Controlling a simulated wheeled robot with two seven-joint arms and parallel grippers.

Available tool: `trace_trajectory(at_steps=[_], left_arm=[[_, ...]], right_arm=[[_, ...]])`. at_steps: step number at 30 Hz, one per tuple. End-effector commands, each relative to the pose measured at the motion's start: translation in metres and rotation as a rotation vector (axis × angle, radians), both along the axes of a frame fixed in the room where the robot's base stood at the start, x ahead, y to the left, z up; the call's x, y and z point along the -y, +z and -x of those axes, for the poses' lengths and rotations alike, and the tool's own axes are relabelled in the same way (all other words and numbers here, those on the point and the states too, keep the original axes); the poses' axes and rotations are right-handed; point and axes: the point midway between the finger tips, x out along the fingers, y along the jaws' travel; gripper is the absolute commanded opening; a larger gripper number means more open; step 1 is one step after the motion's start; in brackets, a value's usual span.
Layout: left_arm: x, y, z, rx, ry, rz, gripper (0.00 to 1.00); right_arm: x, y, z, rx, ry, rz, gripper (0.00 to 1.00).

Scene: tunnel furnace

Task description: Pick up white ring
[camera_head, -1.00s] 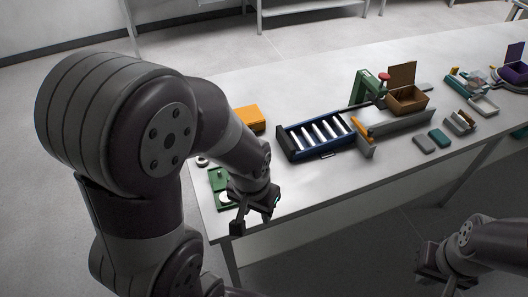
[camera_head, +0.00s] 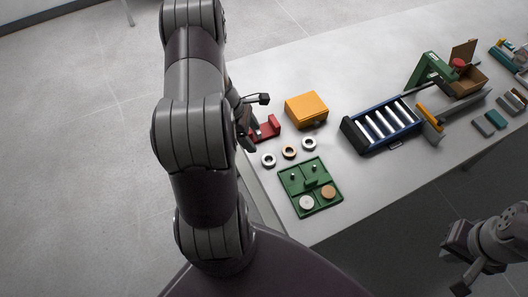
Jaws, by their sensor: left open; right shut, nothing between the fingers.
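One white ring (camera_head: 268,160) lies flat on the table near its left edge. A second white ring (camera_head: 309,143) lies further right, with a tan ring (camera_head: 289,152) between the two. My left gripper (camera_head: 256,121) is open and empty, above and behind the rings, beside a red block (camera_head: 266,129) that it partly hides. A green tray (camera_head: 296,179) in front of the rings has small pegs, a white round piece (camera_head: 306,203) and a tan round piece (camera_head: 328,192). My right gripper (camera_head: 453,264) is shut and empty at the lower right, off the table's front edge.
An orange box (camera_head: 307,108) stands behind the rings. A blue roller conveyor (camera_head: 382,124) stands to the right, with a green stand (camera_head: 428,72) and an open brown box (camera_head: 468,77) beyond. The white table (camera_head: 380,185) is clear right of the tray.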

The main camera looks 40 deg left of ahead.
Motion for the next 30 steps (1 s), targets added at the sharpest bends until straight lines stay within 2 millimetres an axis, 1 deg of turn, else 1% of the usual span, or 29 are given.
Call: trace_trajectory(at_steps=[1,3,6,10,13,16,18,21,27,29,30], left_arm=[[0.001,-0.010,0.000,-0.008,0.033,0.014,0.75],[0.006,-0.027,-0.004,-0.008,0.041,0.015,0.75],[0.013,-0.047,-0.009,-0.007,0.037,0.012,0.75],[0.018,-0.062,-0.013,-0.004,0.036,0.009,0.75],[0.024,-0.072,-0.017,-0.005,0.034,0.010,0.75],[0.031,-0.089,-0.022,-0.006,0.033,0.009,0.75],[0.035,-0.102,-0.025,-0.005,0.033,0.009,0.75],[0.037,-0.110,-0.027,-0.003,0.032,0.008,0.75],[0.037,-0.112,-0.027,-0.001,0.032,0.006,0.75],[0.037,-0.111,-0.027,-0.002,0.031,0.007,0.55],[0.037,-0.111,-0.027,-0.002,0.031,0.007,0.42]], right_arm=[[0.000,0.003,0.000,0.000,0.000,0.000,0.00],[0.000,0.004,0.000,0.000,0.000,0.000,0.00],[0.000,0.005,0.000,0.000,0.000,0.000,0.00],[0.000,0.007,0.000,0.000,0.000,0.000,0.00],[0.000,0.014,0.000,0.000,0.000,0.000,0.00],[0.000,0.023,0.000,0.000,0.000,0.000,0.00],[0.000,0.023,0.000,0.000,0.000,0.000,0.00],[0.000,0.023,0.000,0.000,0.000,0.000,0.00],[0.000,0.022,0.000,0.000,0.000,0.000,0.00],[0.000,0.022,0.000,0.000,0.000,0.000,0.00],[0.000,0.022,0.000,0.000,0.000,0.000,0.00]])
